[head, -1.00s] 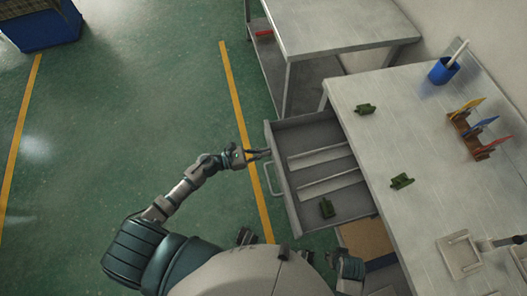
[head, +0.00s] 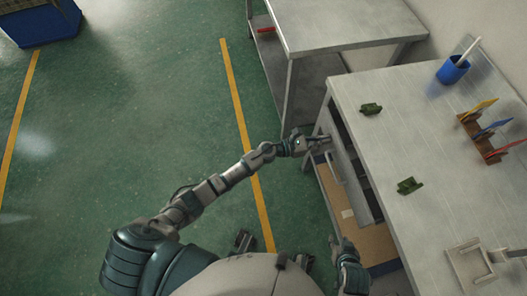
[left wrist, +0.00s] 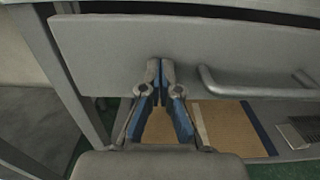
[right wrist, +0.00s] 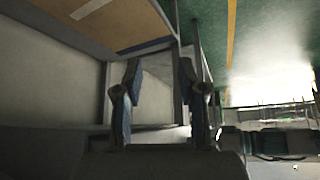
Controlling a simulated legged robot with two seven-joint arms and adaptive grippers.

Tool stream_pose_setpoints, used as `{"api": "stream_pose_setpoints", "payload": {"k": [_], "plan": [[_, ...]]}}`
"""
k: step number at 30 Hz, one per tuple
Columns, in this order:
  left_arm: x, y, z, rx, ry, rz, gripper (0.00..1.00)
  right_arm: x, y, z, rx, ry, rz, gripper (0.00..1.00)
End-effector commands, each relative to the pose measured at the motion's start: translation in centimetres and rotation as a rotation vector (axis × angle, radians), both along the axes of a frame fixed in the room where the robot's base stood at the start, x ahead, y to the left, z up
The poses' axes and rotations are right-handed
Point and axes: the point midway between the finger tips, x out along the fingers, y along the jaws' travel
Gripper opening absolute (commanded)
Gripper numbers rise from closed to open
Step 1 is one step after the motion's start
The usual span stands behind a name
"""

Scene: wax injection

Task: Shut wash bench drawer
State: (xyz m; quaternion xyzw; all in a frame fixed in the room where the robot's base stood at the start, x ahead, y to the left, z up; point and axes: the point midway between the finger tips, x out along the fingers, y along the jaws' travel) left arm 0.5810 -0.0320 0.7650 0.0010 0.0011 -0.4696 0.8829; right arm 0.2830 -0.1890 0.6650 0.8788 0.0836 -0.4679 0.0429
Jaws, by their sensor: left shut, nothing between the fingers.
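The wash bench drawer (head: 346,176) is mostly slid in under the bench top (head: 400,130), with a narrow strip of its inside showing in the head view. My left gripper (head: 326,140) is at its front near the far end. In the left wrist view, the shut fingertips (left wrist: 160,68) are against or very close to the grey drawer front (left wrist: 110,45), left of the bar handle (left wrist: 250,87), with nothing between them. My right gripper (head: 337,242) hangs low near the bench's near end, and its fingers (right wrist: 158,78) are apart and empty in the right wrist view.
Two small green parts (head: 370,108) (head: 409,186) lie on the bench top. A blue cup (head: 453,70) and a rack of coloured tools (head: 483,128) stand behind. A second table (head: 340,25) stands beyond. A cardboard-coloured panel (head: 372,240) is below the drawer.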

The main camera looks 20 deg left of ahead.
Motion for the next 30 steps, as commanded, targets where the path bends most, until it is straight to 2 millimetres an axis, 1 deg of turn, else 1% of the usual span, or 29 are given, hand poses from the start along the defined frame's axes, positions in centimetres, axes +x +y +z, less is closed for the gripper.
{"api": "stream_pose_setpoints", "payload": {"k": [1, 3, 9, 18, 27, 30], "plan": [[0.6, -0.8, -0.2, -0.002, 0.001, 0.0, 0.0, 0.7, 0.3, -0.1, 0.01, -0.038, 0.002, 0.4], [1.2, -1.7, -0.2, -0.001, 0.0, 0.0, 0.0, 1.7, 0.6, 0.3, 0.023, -0.092, 0.004, 0.4], [2.4, -3.6, -0.1, -0.001, 0.001, 0.0, 0.0, 3.5, 1.3, 1.3, 0.049, -0.2, 0.009, 0.4], [2.9, -4.3, 0.0, -0.001, -0.001, 0.001, 0.0, 4.2, 1.5, 1.8, 0.06, -0.244, 0.01, 0.4], [2.9, -4.5, 0.2, -0.001, -0.002, 0.001, 0.0, 4.3, 1.5, 1.7, 0.059, -0.241, 0.01, 0.4], [3.0, -4.2, 0.1, -0.001, -0.003, 0.001, 0.0, 4.4, 1.5, 1.6, 0.061, -0.248, 0.01, 0.4]]}}
